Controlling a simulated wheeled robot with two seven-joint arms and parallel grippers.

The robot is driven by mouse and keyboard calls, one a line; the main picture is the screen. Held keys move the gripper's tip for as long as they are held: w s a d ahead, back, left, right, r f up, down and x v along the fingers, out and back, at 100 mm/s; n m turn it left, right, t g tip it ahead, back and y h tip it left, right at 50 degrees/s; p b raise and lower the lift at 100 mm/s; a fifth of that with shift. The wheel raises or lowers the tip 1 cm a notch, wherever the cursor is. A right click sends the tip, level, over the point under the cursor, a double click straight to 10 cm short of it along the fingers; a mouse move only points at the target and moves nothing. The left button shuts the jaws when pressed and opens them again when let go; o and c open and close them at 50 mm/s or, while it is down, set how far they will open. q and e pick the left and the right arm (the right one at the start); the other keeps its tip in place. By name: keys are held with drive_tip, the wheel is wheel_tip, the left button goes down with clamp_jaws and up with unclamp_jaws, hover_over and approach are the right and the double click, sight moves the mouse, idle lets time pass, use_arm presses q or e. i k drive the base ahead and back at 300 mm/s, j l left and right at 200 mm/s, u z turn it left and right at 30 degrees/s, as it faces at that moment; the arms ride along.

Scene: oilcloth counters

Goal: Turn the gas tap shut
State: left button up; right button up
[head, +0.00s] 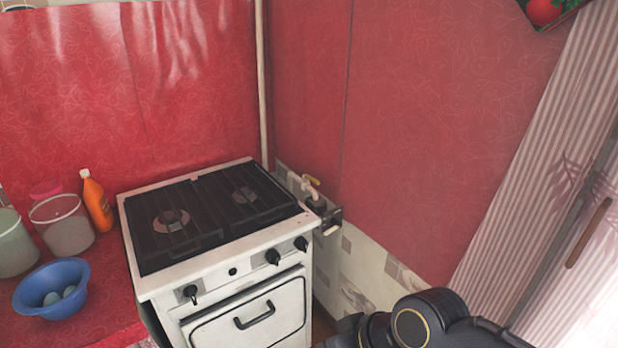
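The gas tap (312,181) has a small yellow handle on a pale pipe. It sits at the wall just beyond the right back corner of the white gas stove (230,266). A dark fitting (316,205) is just below the pipe, and a small dark block with a pale piece under it is beside that; I cannot tell what the block is. The handle is small, so its exact setting is hard to read. Part of one of my arms shows at the bottom right, but neither gripper is in view.
A red counter (104,318) left of the stove holds a blue bowl (28,296) with eggs, an orange bottle (97,205) and pale containers (67,228). A vertical pipe (262,90) runs up the corner. A striped curtain (535,150) hangs at right.

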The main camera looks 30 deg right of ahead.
sight(304, 176)
drive_tip(key=i+l, duration=0.2)
drive_tip(key=i, duration=0.2)
drive_tip(key=i+l, duration=0.15)
drive_tip(key=i, duration=0.2)
drive_tip(key=i+z, duration=0.1)
drive_tip(key=z, duration=0.25)
drive_tip(key=i+z, duration=0.15)
drive_tip(key=z, duration=0.25)
drive_tip(key=i+z, duration=0.15)
drive_tip(key=z, duration=0.2)
